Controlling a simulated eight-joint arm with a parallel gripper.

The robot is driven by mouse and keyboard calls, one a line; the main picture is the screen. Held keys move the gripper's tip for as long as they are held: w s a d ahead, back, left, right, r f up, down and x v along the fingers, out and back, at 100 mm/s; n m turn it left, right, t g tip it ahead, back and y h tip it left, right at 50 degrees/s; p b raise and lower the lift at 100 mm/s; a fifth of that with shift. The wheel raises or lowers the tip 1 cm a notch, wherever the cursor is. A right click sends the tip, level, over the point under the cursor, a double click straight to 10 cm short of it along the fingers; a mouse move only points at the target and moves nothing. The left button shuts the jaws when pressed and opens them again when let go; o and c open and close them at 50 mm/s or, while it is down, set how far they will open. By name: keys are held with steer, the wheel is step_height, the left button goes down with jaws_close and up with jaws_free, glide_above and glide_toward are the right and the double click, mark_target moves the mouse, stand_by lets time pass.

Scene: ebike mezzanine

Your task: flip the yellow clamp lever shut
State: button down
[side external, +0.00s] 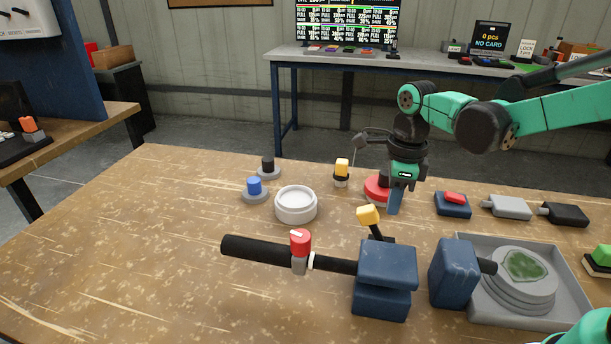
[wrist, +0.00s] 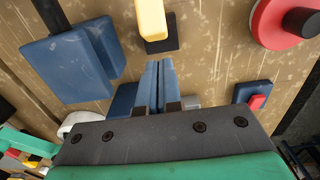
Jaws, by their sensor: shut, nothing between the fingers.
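The yellow clamp lever (side external: 368,215) is a yellow block on a short black arm. It stands up at a tilt behind the navy clamp block (side external: 388,264). In the wrist view the yellow lever (wrist: 152,18) is at the top centre, beyond my fingertips, and the navy blocks (wrist: 66,65) are at the left. My gripper (side external: 394,211) points down, just right of the lever and behind the clamp. Its blue fingers (wrist: 157,64) are shut and empty, with a visible gap to the lever.
A black bar (side external: 255,251) with a red-topped collar (side external: 300,242) runs left from the clamp. A red disc (side external: 375,189) is close behind my gripper. A navy box with a red button (side external: 453,205) stands to the right. A grey tray (side external: 567,290) is at front right. The left tabletop is clear.

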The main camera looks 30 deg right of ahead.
steer(key=shift+r, duration=0.55)
steer(key=shift+s+d, duration=0.1)
step_height(320, 180, up, 9)
glide_above(369, 208)
steer(key=shift+f, duration=0.15)
stand_by(0.4)
